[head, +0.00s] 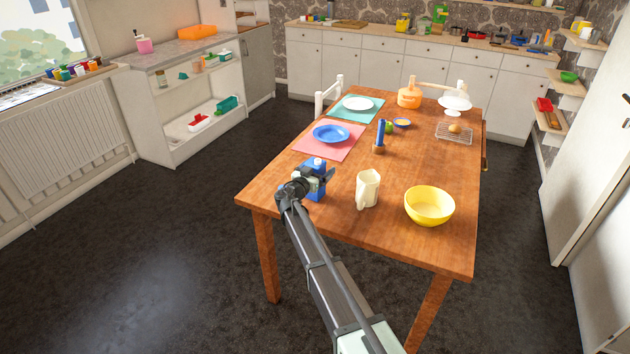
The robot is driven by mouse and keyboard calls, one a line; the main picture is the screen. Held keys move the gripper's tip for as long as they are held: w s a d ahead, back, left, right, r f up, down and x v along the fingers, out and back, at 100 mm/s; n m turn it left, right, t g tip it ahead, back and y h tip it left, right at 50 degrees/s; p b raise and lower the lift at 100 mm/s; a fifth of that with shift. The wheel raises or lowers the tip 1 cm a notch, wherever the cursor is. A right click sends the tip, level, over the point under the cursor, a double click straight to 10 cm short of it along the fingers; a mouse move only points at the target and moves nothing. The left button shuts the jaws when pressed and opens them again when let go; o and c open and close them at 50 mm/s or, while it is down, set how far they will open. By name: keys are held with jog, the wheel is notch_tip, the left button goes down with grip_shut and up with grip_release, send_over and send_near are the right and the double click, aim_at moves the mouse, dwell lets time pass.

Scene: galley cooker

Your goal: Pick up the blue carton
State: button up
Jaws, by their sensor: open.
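The blue carton (316,186) stands upright on the wooden table (395,229), near its front left part. It has a white cap on top. My gripper (305,184) is at the carton, in front of it and overlapping its left side in the head view. My gripper is open. The fingertips are small and partly merged with the carton in the picture, so I cannot tell whether they are around it or touching it. The carton's lower left side is hidden behind my gripper.
A cream pitcher (368,190) stands to the right of the carton, with a yellow bowl (429,206) further right. The table's front middle is clear.

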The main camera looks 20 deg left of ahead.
jog(key=c, duration=1.4)
jog(key=shift+o, duration=0.2)
jog(key=shift+r, duration=0.1)
notch_tip(320, 180, up, 18)
